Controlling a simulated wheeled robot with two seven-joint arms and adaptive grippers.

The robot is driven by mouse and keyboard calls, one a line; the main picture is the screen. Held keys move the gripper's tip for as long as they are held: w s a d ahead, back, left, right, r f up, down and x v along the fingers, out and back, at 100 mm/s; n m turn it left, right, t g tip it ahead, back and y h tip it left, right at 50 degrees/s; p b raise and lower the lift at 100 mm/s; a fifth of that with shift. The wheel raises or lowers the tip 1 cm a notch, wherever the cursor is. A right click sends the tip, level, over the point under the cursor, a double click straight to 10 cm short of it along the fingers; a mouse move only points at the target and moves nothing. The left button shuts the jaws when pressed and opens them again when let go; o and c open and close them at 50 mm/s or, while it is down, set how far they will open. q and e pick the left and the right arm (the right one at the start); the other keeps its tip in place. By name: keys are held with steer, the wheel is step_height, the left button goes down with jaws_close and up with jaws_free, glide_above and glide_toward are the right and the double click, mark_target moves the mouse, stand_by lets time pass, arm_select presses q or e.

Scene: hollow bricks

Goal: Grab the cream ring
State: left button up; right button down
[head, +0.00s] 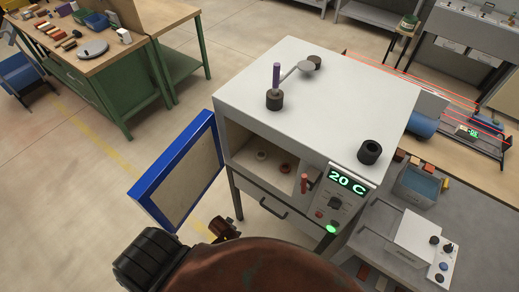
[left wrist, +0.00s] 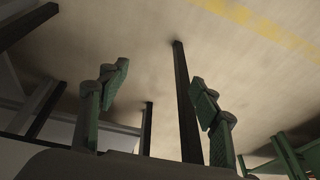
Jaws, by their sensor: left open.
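My right gripper is not in view.
Floor is free left of the door.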

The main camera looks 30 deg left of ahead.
arm_select(q)
steer(key=w+r+t+p, duration=0.1)
steer(key=w+r, duration=0.4)
steer(key=r, duration=0.3)
steer(key=w+r+p, duration=0.2)
steer(key=w+r, duration=0.2)
steer(key=r, duration=0.3)
step_height(320, 180, up, 24)
steer(key=n+t+p, duration=0.1)
steer(key=t+p, duration=0.1)
steer(key=p, duration=0.2)
glide_above(262, 155)
steer(key=s, duration=0.7)
steer(key=shift+s+r, duration=0.1)
steer(key=shift+s, duration=0.1)
steer(key=shift+w+p, duration=0.3)
steer(key=shift+w, duration=0.45)
steer(key=shift+x, duration=1.1)
steer(key=shift+d+p+x, duration=0.2)
steer(key=shift+p+x, duration=0.05)
steer(key=shift+x, duration=0.9)
steer(key=shift+d+p+x, duration=0.15)
steer(key=shift+p+x, duration=0.1)
steer(key=shift+x, duration=0.9)
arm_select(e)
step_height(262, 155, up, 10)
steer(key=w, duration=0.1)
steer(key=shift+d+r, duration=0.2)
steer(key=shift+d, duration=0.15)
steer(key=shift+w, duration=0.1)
